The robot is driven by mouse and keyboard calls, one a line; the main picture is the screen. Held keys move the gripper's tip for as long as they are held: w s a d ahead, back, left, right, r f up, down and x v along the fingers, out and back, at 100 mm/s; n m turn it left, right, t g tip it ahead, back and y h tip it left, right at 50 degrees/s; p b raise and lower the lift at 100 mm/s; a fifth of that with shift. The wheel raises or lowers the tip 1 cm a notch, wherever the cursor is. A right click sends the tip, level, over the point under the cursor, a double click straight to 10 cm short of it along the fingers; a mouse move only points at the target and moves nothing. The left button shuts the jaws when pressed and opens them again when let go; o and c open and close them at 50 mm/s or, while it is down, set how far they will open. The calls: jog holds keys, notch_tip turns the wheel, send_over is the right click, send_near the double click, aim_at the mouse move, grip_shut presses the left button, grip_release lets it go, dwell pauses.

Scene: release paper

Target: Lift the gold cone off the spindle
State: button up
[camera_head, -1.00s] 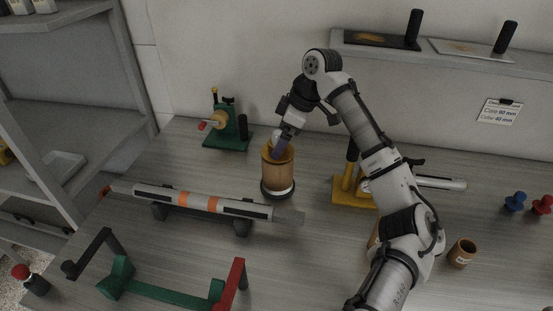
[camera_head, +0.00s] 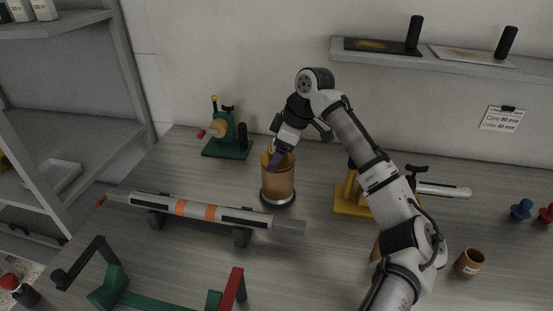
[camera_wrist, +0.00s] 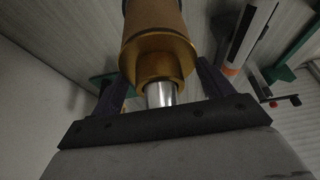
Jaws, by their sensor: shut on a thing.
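The gold cone (camera_wrist: 160,58) sits at the end of the brown paper roll (camera_wrist: 152,16) in the wrist view, its wide flange against the roll. The silver spindle tip (camera_wrist: 161,94) sticks out through the cone toward my gripper (camera_wrist: 163,85). My purple fingers lie on both sides of the cone, shut on it. In the head view the roll (camera_head: 278,186) stands upright on a round dark and silver base (camera_head: 278,201). My gripper (camera_head: 277,162) reaches down to its top from above and covers part of the gold cone (camera_head: 265,158).
A green stand with a tan roll (camera_head: 221,128) is behind left. A long grey bar with orange bands (camera_head: 195,210) lies in front left. A yellow stand (camera_head: 352,201) is at right, with a small brown cup (camera_head: 469,262) farther right.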

jog(key=shift+c, duration=0.7)
jog(key=shift+r+p, duration=3.15)
jog(key=shift+r, duration=0.4)
jog(key=shift+r, duration=0.1)
jog(key=shift+r, duration=2.3)
